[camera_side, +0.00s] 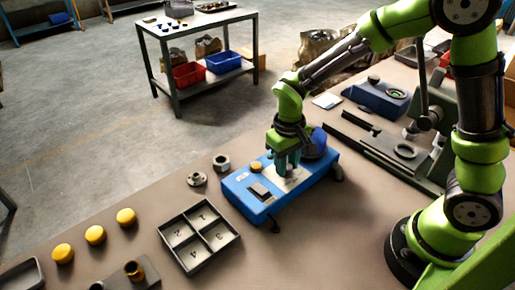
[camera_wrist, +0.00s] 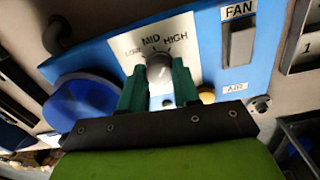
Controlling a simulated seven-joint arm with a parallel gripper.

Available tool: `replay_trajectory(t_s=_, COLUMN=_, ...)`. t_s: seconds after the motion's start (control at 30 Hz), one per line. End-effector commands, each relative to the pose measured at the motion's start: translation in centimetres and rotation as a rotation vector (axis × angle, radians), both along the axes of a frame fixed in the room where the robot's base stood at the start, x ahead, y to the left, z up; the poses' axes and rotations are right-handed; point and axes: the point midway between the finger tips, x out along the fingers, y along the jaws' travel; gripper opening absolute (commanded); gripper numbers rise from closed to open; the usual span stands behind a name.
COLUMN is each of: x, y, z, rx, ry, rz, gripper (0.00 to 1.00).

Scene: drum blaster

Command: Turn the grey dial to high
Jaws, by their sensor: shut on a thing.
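The grey dial (camera_wrist: 158,70) sits on a white plate marked LOW, MID and HIGH (camera_wrist: 180,25) on the blue control box (camera_wrist: 212,50). My gripper (camera_wrist: 158,82) has its two green fingers shut on the dial, one on each side. The dial's far end shows just under the MID label, but its exact setting is hard to tell. In the side view my gripper (camera_side: 287,163) points down onto the blue box (camera_side: 238,186), and its fingers hide the dial there.
A dark metal fixture (camera_side: 385,150) stands to the right.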

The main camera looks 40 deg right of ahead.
Motion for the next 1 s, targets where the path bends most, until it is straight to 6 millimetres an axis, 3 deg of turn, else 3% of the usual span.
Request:
replay_trajectory(t_s=0.63, x=-0.04, y=-0.02, z=0.1, rx=0.0, ry=0.001, rz=-0.056, gripper=0.01)
replay_trajectory(t_s=0.67, x=-0.04, y=-0.02, z=0.1, rx=0.0, ry=0.001, rz=-0.056, gripper=0.33)
replay_trajectory(t_s=0.8, x=-0.03, y=-0.02, z=0.07, rx=0.0, ry=0.001, rz=-0.055, gripper=0.54)
replay_trajectory(t_s=1.0, x=-0.02, y=-0.01, z=0.04, rx=0.0, ry=0.001, rz=-0.053, gripper=0.57)
